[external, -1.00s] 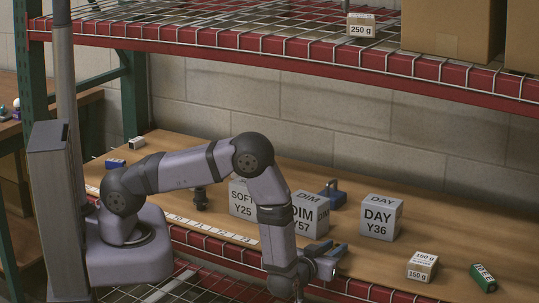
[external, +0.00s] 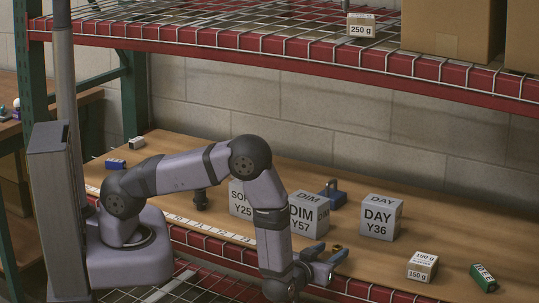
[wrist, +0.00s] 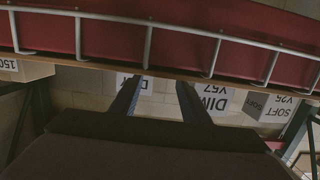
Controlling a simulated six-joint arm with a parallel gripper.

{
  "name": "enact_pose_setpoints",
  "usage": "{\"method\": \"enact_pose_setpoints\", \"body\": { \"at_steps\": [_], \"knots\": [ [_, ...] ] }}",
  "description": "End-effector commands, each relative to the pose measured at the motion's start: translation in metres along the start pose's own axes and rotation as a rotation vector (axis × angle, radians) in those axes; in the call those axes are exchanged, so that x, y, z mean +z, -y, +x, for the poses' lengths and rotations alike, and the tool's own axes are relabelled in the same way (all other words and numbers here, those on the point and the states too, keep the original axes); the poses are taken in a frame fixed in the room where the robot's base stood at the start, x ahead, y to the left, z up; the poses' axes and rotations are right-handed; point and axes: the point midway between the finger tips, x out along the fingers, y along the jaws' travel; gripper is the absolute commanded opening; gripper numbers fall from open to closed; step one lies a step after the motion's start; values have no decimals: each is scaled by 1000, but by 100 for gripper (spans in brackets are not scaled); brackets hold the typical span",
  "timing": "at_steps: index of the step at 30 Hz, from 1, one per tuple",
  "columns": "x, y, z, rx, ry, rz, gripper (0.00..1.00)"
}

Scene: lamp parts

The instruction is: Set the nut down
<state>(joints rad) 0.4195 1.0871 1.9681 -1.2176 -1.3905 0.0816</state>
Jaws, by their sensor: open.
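A small brown-orange piece, which looks like the nut (external: 337,247), shows in the external view at the wooden shelf's front edge, close to the fingertips. It is too small to tell whether it touches a finger or the board. My gripper (external: 331,250) is open at the shelf's front edge, with its two blue-grey fingers apart and pointing to the right. In the wrist view, the fingers (wrist: 157,92) are spread, and I cannot make out the nut between them.
Grey blocks DIM Y57 (external: 309,215), DAY Y36 (external: 380,217) and SOFT Y25 (external: 240,198) stand on the wooden shelf (external: 440,225). A 150 g box (external: 422,266) and a green block (external: 483,277) are at right. A red beam (wrist: 160,45) crosses the wrist view.

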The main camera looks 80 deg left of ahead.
Motion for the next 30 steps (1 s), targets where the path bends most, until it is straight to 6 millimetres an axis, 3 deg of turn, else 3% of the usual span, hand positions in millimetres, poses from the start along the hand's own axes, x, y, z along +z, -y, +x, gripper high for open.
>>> {"method": "enact_pose_setpoints", "body": {
  "at_steps": [6,12,30],
  "knots": [
    [4,-5,-31,4,0,0,42],
    [3,-5,-49,1,0,1,42],
    [0,-2,-51,-7,0,-1,43]
  ]
}}
